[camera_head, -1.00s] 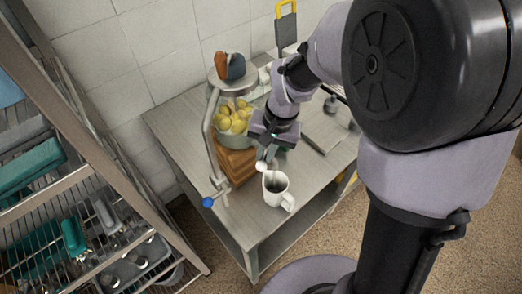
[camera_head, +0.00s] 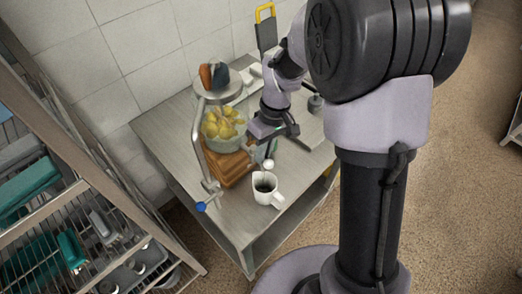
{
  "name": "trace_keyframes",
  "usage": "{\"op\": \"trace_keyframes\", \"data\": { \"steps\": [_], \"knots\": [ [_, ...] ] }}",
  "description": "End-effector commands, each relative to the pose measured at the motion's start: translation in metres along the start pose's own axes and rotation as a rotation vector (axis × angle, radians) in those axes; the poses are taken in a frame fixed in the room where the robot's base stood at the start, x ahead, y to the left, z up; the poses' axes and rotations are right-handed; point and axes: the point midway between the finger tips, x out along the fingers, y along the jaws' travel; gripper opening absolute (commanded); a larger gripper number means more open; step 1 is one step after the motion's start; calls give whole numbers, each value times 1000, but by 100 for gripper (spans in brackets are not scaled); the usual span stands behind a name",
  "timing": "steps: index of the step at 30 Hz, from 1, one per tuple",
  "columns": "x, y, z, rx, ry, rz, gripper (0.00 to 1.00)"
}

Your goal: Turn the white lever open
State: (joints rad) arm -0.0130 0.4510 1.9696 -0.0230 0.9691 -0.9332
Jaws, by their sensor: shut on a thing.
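The white lever shows as a small white ball-shaped end (camera_head: 268,164), just behind the mug. My gripper (camera_head: 270,152) reaches down to it from above and is shut on it. The arm's wrist and the fingers hide the rest of the lever and its pivot. A glass jar of yellow fruit (camera_head: 222,143) sits on a wooden base (camera_head: 232,169) left of my gripper.
The metal table (camera_head: 172,143) holds all this. A wire rack (camera_head: 40,185) with teal items stands at the left. The table's front corner is clear.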

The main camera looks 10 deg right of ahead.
Motion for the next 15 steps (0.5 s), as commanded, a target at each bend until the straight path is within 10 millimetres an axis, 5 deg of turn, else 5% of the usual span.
{"op": "trace_keyframes", "data": {
  "steps": [15],
  "knots": [
    [3,3,4,-87,-30,-5,0]
  ]
}}
